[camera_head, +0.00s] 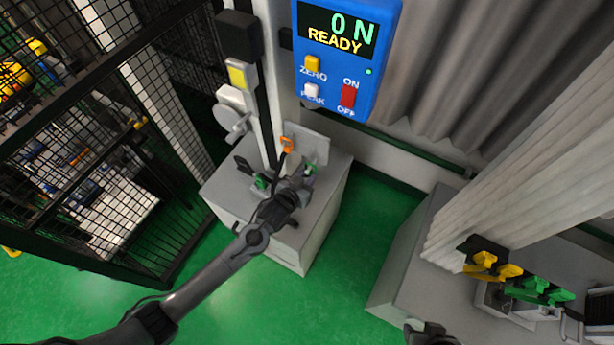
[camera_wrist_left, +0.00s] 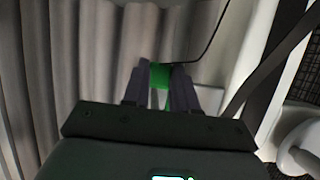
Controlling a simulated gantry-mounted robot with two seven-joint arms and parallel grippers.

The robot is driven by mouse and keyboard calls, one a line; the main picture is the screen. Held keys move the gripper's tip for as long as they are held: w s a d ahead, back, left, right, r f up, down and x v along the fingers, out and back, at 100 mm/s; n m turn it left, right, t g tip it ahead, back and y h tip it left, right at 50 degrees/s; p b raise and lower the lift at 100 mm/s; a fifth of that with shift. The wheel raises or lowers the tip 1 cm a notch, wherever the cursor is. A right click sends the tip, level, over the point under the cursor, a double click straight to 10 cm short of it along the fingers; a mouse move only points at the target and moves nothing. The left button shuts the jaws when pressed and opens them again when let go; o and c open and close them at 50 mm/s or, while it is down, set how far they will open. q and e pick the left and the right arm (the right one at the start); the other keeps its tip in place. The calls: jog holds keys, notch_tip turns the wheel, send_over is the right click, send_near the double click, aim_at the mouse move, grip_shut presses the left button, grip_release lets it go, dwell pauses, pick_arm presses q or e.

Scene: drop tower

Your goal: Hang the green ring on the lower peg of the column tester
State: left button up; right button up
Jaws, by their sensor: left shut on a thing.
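My left gripper (camera_head: 301,178) reaches in front of the column tester (camera_head: 262,90) near its base. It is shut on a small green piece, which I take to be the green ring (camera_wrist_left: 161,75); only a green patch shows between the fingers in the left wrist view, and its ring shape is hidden. Green also shows at the fingertips in the head view (camera_head: 309,169). A small orange part (camera_head: 287,144) sits on the tester just above the gripper. I cannot make out the lower peg clearly.
A blue display box (camera_head: 347,55) reads 0 N READY. A grey block (camera_head: 322,215) stands under the tester. A black mesh cage (camera_head: 100,150) is at the left. Yellow hooks (camera_head: 484,260) and green hooks (camera_head: 529,288) are at the right bench. The green floor between is clear.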

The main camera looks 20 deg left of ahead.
pick_arm(q)
jog(key=o, duration=0.7)
jog(key=shift+s, duration=0.1)
